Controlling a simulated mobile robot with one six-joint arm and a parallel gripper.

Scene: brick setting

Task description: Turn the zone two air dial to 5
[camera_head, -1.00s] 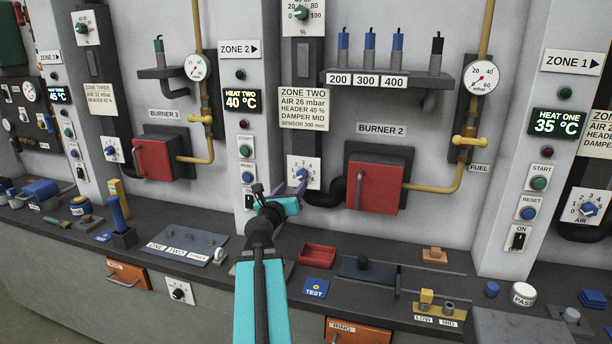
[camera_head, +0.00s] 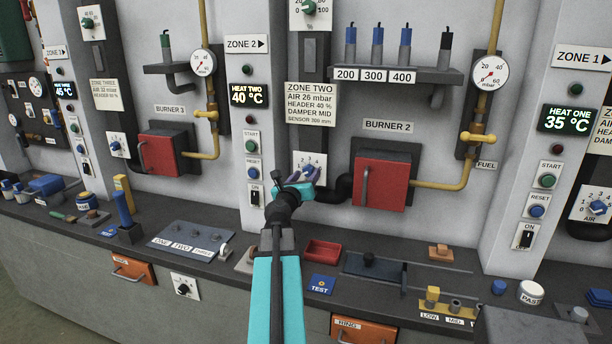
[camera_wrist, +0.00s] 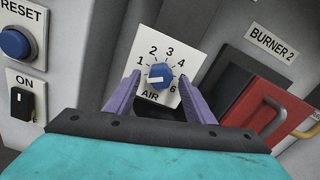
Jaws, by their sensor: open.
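The zone two air dial is a blue knob (camera_wrist: 161,76) on a white plate (camera_wrist: 150,100) numbered around it, with AIR printed below. A white mark on the knob points to the lower left in the wrist view, below the 1. In the head view the plate (camera_head: 309,158) shows behind my gripper, and the knob is mostly hidden. My gripper (camera_wrist: 159,80) is open, with one purple finger on each side of the knob. Whether the fingers touch it is unclear. The gripper also shows in the head view (camera_head: 308,178).
The red burner door (camera_head: 381,183) with its handle stands just right of the dial. The zone two RESET button (camera_head: 253,173) and ON switch (camera_head: 254,194) are left of it. The bench (camera_head: 225,262) below holds a red tray (camera_head: 322,251) and other parts.

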